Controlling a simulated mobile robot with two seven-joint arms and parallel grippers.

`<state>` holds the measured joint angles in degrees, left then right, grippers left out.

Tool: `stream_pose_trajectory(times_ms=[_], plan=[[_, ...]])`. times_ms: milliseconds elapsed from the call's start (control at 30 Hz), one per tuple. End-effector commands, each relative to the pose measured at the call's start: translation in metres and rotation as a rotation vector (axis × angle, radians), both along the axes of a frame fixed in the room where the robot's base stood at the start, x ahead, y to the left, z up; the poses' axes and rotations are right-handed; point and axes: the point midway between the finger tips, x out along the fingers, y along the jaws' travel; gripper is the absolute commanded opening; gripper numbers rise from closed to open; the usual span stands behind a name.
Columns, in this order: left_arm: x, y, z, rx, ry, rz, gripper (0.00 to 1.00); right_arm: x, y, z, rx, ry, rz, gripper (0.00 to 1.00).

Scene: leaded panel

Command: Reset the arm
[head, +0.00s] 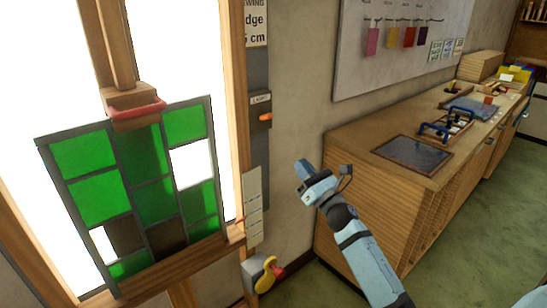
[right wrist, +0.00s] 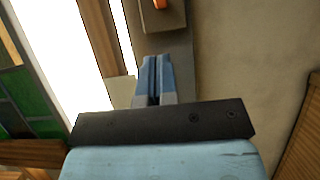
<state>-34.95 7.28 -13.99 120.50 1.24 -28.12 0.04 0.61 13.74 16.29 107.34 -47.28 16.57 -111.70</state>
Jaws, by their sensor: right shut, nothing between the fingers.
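My right arm (head: 362,250) reaches up from the bottom of the head view. Its gripper (head: 302,169) is in the air in front of the wall, right of the window. In the right wrist view the two blue fingers (right wrist: 155,80) are together with nothing between them. The light switch plate (head: 261,110) with its orange lever is up and left of the gripper in the head view. It also shows beyond the fingertips in the right wrist view (right wrist: 163,18). A leaded panel (head: 110,128) of green and clear panes stands on a wooden easel at the window. My left gripper is out of view.
A wooden cabinet (head: 345,160) runs along the wall at right, with a dark sheet (head: 412,152) and a blue-handled frame (head: 445,127) on top. A yellow and red thing (head: 267,274) sits on a grey box low on the wall. Green floor is open at right.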

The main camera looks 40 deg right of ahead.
Motion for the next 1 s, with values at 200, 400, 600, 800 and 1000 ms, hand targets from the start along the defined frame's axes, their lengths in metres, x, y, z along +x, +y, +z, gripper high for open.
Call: stream_pose_trajectory(times_ms=[200,400,600,800,1000], plan=[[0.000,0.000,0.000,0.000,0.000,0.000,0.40,0.000,0.000,-0.001,0.006,0.002,0.002,0.00],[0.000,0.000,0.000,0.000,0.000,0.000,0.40,-0.013,0.026,-0.041,0.324,0.104,0.121,0.00],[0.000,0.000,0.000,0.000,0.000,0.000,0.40,-0.058,0.091,-0.135,1.167,0.350,0.318,0.00],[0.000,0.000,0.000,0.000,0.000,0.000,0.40,-0.130,0.170,-0.224,2.076,0.549,0.307,0.00],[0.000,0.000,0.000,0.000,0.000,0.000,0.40,-0.203,0.237,-0.275,2.762,0.604,0.091,0.00]])
